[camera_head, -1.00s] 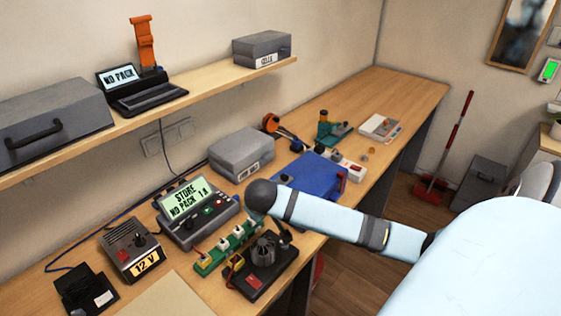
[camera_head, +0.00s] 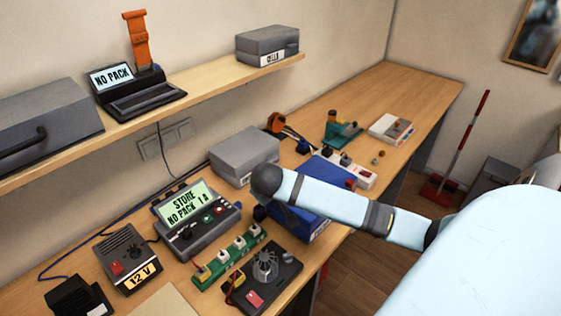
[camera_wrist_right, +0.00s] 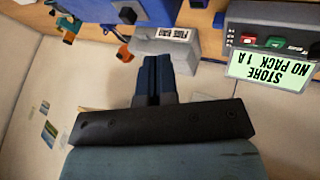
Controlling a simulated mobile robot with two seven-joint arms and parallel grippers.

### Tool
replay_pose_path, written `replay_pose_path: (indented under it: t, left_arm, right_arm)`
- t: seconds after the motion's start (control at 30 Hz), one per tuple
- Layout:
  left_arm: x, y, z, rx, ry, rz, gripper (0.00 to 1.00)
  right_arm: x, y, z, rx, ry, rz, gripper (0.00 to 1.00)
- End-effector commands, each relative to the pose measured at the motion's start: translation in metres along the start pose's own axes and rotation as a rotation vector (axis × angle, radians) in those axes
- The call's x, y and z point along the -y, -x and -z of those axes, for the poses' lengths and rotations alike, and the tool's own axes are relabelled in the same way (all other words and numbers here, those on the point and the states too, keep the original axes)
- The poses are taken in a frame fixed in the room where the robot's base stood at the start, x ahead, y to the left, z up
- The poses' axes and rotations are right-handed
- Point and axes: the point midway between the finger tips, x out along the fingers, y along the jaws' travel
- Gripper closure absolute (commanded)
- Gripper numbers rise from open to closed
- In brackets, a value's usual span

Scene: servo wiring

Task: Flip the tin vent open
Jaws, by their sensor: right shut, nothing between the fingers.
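Two grey tins show: one (camera_head: 245,155) on the bench behind my right wrist, one labelled CELLS (camera_head: 268,45) on the shelf. I cannot tell which is the task's tin, and no vent can be made out. The bench tin also shows in the right wrist view (camera_wrist_right: 165,40), with a printed label, at the top. My right gripper (camera_wrist_right: 155,62) is shut and empty, its dark fingers pointing toward that tin; contact cannot be judged. In the head view my right arm comes in from the right, and its fingers cannot be made out. My left gripper is out of view.
A blue box (camera_head: 297,224) lies under my right forearm. A charger reading STORE NO PACK 1 A (camera_head: 196,222), a green terminal strip (camera_head: 228,257), a black fan-like unit (camera_head: 262,285) and a 12 V supply (camera_head: 128,256) crowd the near bench. The far bench end (camera_head: 415,85) is clear.

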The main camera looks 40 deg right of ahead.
Motion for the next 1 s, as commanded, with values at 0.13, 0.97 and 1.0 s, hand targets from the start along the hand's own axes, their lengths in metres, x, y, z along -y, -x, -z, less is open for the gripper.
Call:
replay_pose_path:
  t: [0.13, 0.97, 1.0]
  left_arm:
    - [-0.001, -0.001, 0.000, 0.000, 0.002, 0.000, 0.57]
    - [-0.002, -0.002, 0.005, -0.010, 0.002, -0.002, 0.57]
    - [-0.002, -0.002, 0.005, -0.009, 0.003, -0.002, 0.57]
  right_arm:
    - [-0.001, -0.021, -0.001, 0.004, 0.000, -0.003, 1.00]
    - [-0.036, -0.114, 0.000, 0.000, 0.000, 0.000, 1.00]
    - [-0.036, -0.114, 0.000, 0.000, 0.000, 0.000, 1.00]
